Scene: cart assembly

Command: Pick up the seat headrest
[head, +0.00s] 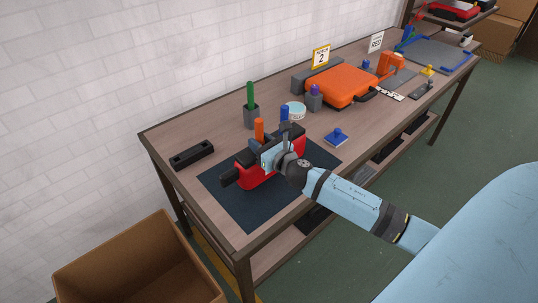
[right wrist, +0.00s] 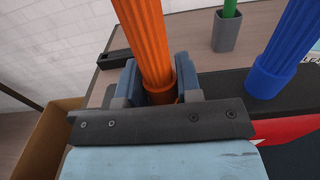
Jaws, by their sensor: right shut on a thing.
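A red and black part (head: 257,173) lies on the dark mat (head: 236,207); I cannot tell whether the seat headrest is part of it. An orange fluted handle (head: 259,130) and a blue fluted handle (head: 285,114) stand up there. My right gripper (head: 268,153) is over the red part and covers some of it. In the right wrist view my right gripper (right wrist: 162,92) is shut around the lower end of the orange handle (right wrist: 145,40). The blue handle (right wrist: 287,50) is to the right, apart from the fingers. My left gripper is not in view.
A black block (head: 192,155) lies left of the mat. A green handle (head: 250,97) stands in a grey holder behind. A blue piece (head: 336,137) and an orange case (head: 341,87) are to the right. A cardboard box (head: 140,265) stands on the floor.

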